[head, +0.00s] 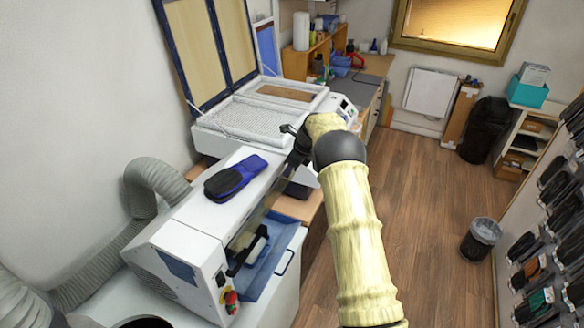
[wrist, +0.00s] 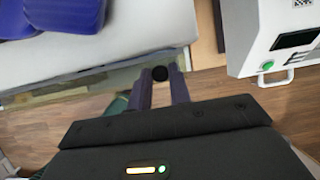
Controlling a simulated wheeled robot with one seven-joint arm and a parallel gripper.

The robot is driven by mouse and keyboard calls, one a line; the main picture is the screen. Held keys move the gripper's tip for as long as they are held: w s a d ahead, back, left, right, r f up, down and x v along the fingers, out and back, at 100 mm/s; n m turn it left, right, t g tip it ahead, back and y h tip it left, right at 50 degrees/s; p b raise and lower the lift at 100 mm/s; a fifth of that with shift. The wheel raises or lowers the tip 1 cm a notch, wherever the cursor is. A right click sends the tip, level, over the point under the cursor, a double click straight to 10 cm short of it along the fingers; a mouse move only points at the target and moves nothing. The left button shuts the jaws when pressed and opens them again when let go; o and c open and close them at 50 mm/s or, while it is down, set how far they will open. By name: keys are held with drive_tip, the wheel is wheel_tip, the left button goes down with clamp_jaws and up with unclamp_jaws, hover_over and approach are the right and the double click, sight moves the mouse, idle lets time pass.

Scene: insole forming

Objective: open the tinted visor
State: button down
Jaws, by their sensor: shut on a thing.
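The tinted visor (head: 262,208) runs along the front edge of the white machine (head: 190,232) in the head view. In the wrist view its greenish strip (wrist: 70,86) lies below the machine's white top. My gripper (wrist: 160,82) has its two dark fingers closed around a round black knob (wrist: 160,73) at the visor's edge. In the head view my gripper (head: 297,158) is at the far end of the machine's front, partly hidden by my wrist. How far the visor is raised is hard to tell.
A blue tray (head: 272,262) with a handle sits below the visor. A white machine with an open lid (head: 255,118) stands behind.

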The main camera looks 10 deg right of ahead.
drive_tip(key=shift+w+a+r+g+h, duration=0.25)
drive_tip(key=shift+g+h, duration=0.15)
drive_tip(key=shift+h, duration=0.1)
drive_tip(key=c, duration=1.3)
unclamp_jaws()
drive_tip(key=shift+f, duration=0.1)
drive_tip(key=shift+s+d+r+b, duration=0.1)
drive_tip(key=shift+d+r+b, duration=0.1)
drive_tip(key=shift+r+b, duration=0.35)
drive_tip(key=b+v, duration=0.1)
drive_tip(key=v, duration=0.7)
drive_tip(key=b+v, duration=0.1)
drive_tip(key=v, duration=0.7)
drive_tip(key=shift+a+r+b, duration=0.2)
drive_tip(key=shift+b, duration=0.2)
drive_tip(key=shift+f, duration=0.1)
